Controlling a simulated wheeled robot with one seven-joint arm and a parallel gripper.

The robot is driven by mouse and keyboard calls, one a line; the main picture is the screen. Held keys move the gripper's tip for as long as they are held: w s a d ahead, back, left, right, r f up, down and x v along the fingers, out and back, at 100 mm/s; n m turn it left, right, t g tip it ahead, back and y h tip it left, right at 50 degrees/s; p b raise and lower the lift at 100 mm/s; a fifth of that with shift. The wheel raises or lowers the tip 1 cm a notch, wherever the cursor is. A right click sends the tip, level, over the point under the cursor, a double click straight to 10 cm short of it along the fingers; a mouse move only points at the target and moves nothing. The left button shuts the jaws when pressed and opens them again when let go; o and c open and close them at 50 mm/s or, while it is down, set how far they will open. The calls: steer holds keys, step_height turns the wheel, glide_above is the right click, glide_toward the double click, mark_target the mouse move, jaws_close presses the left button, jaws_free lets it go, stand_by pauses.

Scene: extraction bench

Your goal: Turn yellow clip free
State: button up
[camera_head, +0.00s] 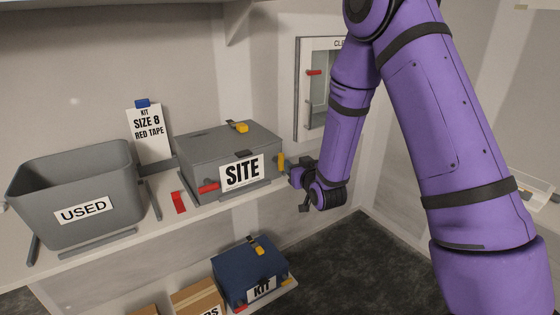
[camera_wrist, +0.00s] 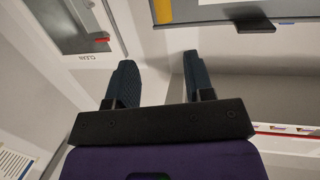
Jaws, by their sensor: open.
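The yellow clip (camera_head: 281,162) sits upright at the right end of the grey SITE box (camera_head: 215,150), which stands on the shelf. In the wrist view the yellow clip (camera_wrist: 162,11) shows at the top edge, beyond the gap between my fingers. My gripper (camera_head: 298,178) is just right of the clip in the head view, and its fingertips are hard to make out there. In the wrist view my gripper (camera_wrist: 158,68) is open, with nothing between its two fingers. A second yellow clip (camera_head: 237,127) lies on the lid, and a red clip (camera_head: 208,188) is on the box front.
A grey USED bin (camera_head: 80,195) and a loose red piece (camera_head: 179,202) are left of the box. A wall cabinet (camera_head: 320,90) with a red handle stands behind my arm. A blue KIT box (camera_head: 248,275) sits on the lower shelf.

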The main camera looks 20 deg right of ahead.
mark_target(282, 162)
steer(key=shift+t, duration=0.6)
steer(key=w+f, duration=0.1)
steer(key=w, duration=0.2)
steer(key=w+a+f, duration=0.1)
steer(key=w, duration=0.3)
steer(key=w+f, duration=0.1)
steer(key=w, duration=0.2)
steer(key=shift+w+a+f, duration=0.3)
steer(key=shift+a+f, duration=0.1)
steer(key=c, duration=0.8)
